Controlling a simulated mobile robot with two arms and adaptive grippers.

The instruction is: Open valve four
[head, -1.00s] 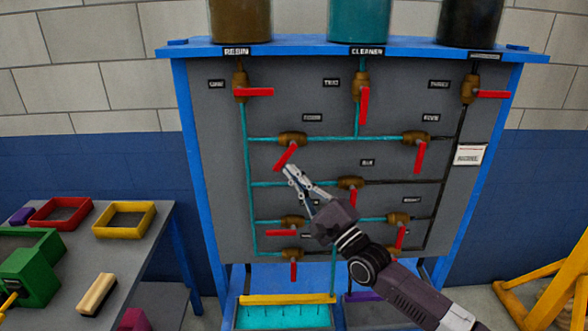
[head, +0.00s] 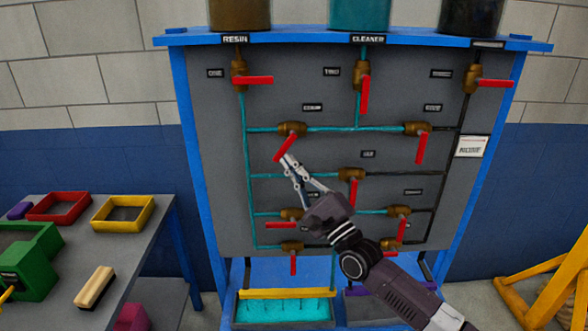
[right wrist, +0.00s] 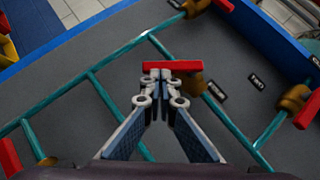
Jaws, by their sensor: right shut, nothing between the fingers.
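The brass valve (head: 291,130) on the upper left of the panel's middle pipes has a red handle (head: 285,149) that slants down to the left. The label (head: 312,107) above it is too blurred to read surely. My right gripper (head: 287,158) is shut and empty, its fingertips at the underside of this handle. In the right wrist view the fingertips (right wrist: 158,72) meet the same red handle (right wrist: 172,66) near its free end, and seem to touch it. The brass body (right wrist: 194,84) is partly behind the handle. My left gripper is not in view.
The grey panel (head: 215,190) carries several other red-handled valves, such as one (head: 350,175) close to my right gripper. Tanks stand on the blue top shelf. A trough (head: 285,310) with cyan liquid is below. A table (head: 150,215) with trays is at left.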

